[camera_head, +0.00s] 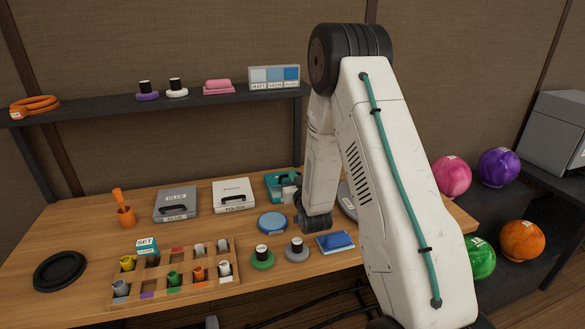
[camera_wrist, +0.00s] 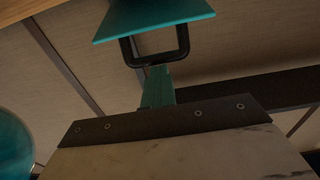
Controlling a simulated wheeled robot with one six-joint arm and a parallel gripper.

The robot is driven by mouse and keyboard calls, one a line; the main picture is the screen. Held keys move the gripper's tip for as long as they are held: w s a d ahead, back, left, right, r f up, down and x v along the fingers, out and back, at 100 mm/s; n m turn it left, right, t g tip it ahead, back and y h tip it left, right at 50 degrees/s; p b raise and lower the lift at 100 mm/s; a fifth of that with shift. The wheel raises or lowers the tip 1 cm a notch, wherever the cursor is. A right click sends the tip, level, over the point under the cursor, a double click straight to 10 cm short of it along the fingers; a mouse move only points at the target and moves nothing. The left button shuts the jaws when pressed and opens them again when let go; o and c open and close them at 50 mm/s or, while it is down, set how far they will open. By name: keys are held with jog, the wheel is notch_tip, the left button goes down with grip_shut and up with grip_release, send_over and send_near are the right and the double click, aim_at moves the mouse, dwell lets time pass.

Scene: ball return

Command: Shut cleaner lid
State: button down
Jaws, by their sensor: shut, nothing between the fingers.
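The teal cleaner case (camera_head: 277,182) stands at the back of the bench, right of the white case, partly hidden by my gripper and arm. Its label is not readable, and the lid's angle is hard to tell in the head view. In the wrist view a teal panel (camera_wrist: 150,14), apparently its lid, shows at the top with a black handle (camera_wrist: 126,48) hanging from it. My gripper (camera_wrist: 158,70) is shut and empty, its teal fingers pointing up at the handle. Its tip overlaps the handle's lower bar; I cannot tell whether they touch.
A white case (camera_head: 233,196) and a grey case (camera_head: 176,204) stand to the left. A blue round tin (camera_head: 272,222), a green-based stamp (camera_head: 262,259), a grey-based one (camera_head: 297,251) and a blue pad (camera_head: 335,241) lie in front. A shelf (camera_head: 215,97) runs above. Balls (camera_head: 522,241) sit right.

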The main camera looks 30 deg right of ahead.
jog(key=shift+d+f, duration=0.1)
jog(key=shift+f, duration=0.5)
jog(key=shift+r, duration=0.1)
